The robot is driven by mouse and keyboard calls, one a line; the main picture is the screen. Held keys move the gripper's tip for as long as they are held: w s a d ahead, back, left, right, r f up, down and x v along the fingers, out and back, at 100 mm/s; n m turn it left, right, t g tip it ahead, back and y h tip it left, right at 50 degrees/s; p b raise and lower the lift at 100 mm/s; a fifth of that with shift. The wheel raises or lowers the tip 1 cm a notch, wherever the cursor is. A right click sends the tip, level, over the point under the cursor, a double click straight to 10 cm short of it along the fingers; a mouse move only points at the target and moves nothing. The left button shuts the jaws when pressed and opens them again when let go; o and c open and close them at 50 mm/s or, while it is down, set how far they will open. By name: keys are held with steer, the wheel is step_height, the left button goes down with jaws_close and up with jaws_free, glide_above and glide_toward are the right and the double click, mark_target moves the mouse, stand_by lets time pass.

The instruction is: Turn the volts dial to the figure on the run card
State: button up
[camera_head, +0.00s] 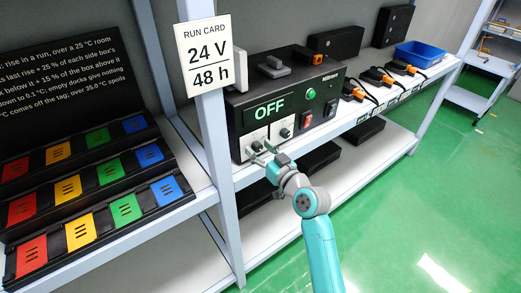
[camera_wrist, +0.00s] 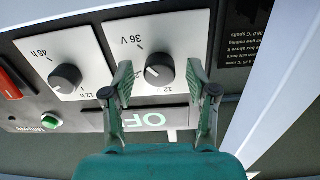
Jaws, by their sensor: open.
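The run card (camera_head: 205,58) reads 24 V and 48 h. The volts dial (camera_wrist: 159,69) is a black knob on a white plate marked 36 V, upside down in the wrist view. A pale mark shows on its left side, but I cannot tell which figure it points to. My gripper (camera_wrist: 160,75) is open, with one finger on each side of this dial. Contact with the knob is not clear. In the head view my gripper (camera_head: 264,152) is at the front of the black power box (camera_head: 318,85) and partly hides the dial.
The hours dial (camera_wrist: 66,78), marked 48 h, is close beside the volts dial. The box display (camera_head: 269,109) reads OFF. A red switch (camera_head: 306,119) and a green button (camera_head: 311,93) are nearby. A shelf post (camera_head: 214,135) stands left of the box.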

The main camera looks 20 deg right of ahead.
jaws_close()
steer(key=shift+n, duration=0.4)
steer(key=n, duration=0.6)
steer(key=shift+n, duration=0.3)
steer(key=n, duration=0.6)
steer(key=shift+a+f+n, duration=0.1)
steer(key=shift+n, duration=0.2)
jaws_free()
